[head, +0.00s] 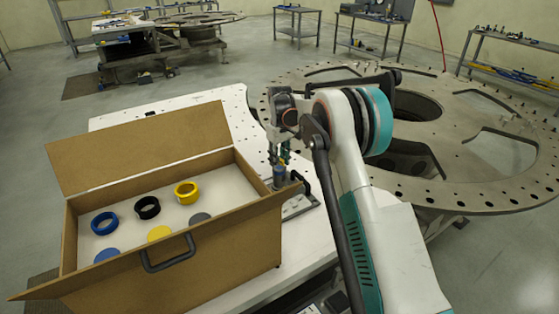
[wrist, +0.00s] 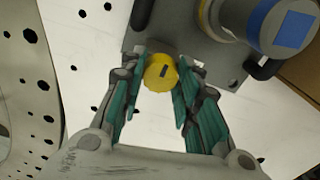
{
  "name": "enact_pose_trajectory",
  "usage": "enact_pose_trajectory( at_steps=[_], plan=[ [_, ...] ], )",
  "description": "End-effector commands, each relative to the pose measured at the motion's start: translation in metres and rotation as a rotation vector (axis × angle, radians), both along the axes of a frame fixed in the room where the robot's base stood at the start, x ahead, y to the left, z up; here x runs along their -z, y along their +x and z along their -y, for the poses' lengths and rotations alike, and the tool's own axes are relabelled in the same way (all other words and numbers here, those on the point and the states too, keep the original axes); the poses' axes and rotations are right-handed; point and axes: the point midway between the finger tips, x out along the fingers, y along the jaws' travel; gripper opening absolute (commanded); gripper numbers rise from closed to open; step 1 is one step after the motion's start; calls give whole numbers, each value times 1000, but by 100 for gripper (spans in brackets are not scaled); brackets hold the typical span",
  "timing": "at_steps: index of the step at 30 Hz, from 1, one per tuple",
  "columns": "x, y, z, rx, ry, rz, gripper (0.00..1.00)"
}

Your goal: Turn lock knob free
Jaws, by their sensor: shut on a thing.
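The lock knob (wrist: 154,82) is a round yellow knob with a short dark mark on its top, at the edge of a grey plate (wrist: 180,48) in the wrist view. My gripper (wrist: 162,75) has its teal fingers closed on the knob from the left and right. In the head view, my gripper (head: 280,155) points down over the fixture, whose grey base plate (head: 298,206) lies on the white table. The knob is hidden there. Beside the knob in the wrist view stands a grey cylinder (wrist: 256,18) with a blue square on its end and a yellow band at its base.
An open cardboard box (head: 215,255) with blue, black and yellow rings stands left of the fixture on the white table (head: 205,98). A black handle (wrist: 142,14) rises from the plate near the knob. A large round turret plate (head: 480,180) lies to the right.

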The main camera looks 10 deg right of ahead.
Motion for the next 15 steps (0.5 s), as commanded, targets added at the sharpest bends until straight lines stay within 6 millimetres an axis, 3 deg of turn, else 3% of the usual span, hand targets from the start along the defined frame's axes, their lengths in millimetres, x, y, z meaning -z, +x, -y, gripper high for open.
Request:
enact_pose_trajectory(
  at_steps=[15],
  plan=[
    [0, 0, 0, -38, 0, 0, 6]
  ],
)
